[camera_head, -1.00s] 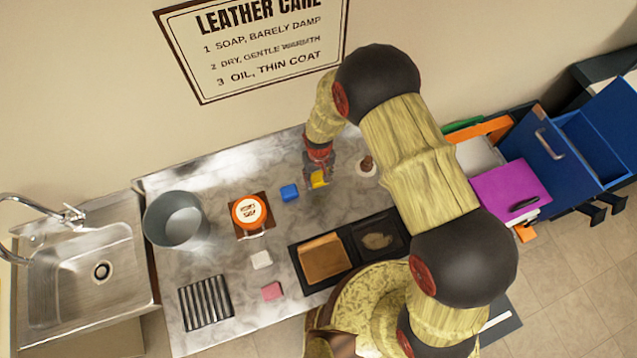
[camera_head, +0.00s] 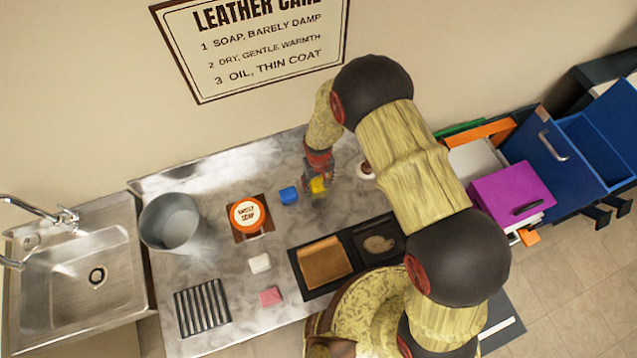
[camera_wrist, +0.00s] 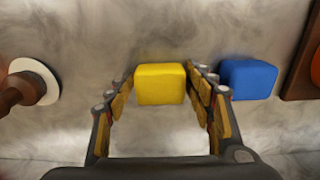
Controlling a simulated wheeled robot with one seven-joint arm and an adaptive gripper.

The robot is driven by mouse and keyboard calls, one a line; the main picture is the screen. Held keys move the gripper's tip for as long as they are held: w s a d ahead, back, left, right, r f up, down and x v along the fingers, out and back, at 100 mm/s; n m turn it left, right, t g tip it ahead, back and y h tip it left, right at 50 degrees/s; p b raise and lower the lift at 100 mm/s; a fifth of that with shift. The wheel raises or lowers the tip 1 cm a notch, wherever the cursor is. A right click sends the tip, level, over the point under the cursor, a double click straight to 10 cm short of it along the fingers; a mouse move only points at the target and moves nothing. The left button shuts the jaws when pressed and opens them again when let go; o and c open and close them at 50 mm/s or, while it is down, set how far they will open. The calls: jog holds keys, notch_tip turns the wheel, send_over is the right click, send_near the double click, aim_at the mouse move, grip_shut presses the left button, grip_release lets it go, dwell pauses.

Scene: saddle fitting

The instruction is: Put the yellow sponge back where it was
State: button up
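The yellow sponge (camera_head: 318,185) is at the far part of the metal worktop, to the right of a blue sponge-like block (camera_head: 288,195). In the wrist view the yellow sponge (camera_wrist: 159,84) lies between my two fingers, with the blue block (camera_wrist: 248,79) just outside the right finger.
A white and a pink block (camera_head: 270,297) lie nearer the front. An orange-lidded tin (camera_head: 246,215), a grey bucket (camera_head: 171,222), a black rack (camera_head: 202,307) and a black tray (camera_head: 298,255) stand around. A brown-handled item (camera_wrist: 27,88) is left of my gripper in the wrist view.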

jog(key=shift+o, duration=0.9)
notch_tip(320, 180, up, 12)
jog(key=p, duration=0.6)
jog(key=shift+r+p, duration=0.15)
jog(key=shift+p, duration=0.2)
jog(key=shift+r, duration=0.1)
notch_tip(320, 180, up, 14)
jog(key=m+t, duration=0.1)
send_over(319, 183)
jog(key=w+d, duration=0.3)
jog(key=d, duration=0.1)
jog(key=s+d+r+m+t, duration=0.1)
jog(key=d+r, duration=0.3)
jog(key=r, duration=0.3)
jog(key=s+d+r+t, duration=0.1)
jog(key=s+d+r, duration=0.15)
jog(key=r, duration=0.45)
jog(key=s+d+r+m+t, duration=0.1)
jog(key=s+d+r, duration=0.5)
jog(key=s+r, duration=0.2)
jog(key=s+d+r+m+t, duration=0.1)
jog(key=s+d+r+m, duration=0.1)
jog(key=s+d+r, duration=0.4)
jog(key=s+r, duration=0.2)
jog(key=s, duration=0.2)
jog(key=shift+s+d+t, duration=0.25)
jog(key=shift+d+t, duration=0.05)
jog(key=shift+d, duration=0.1)
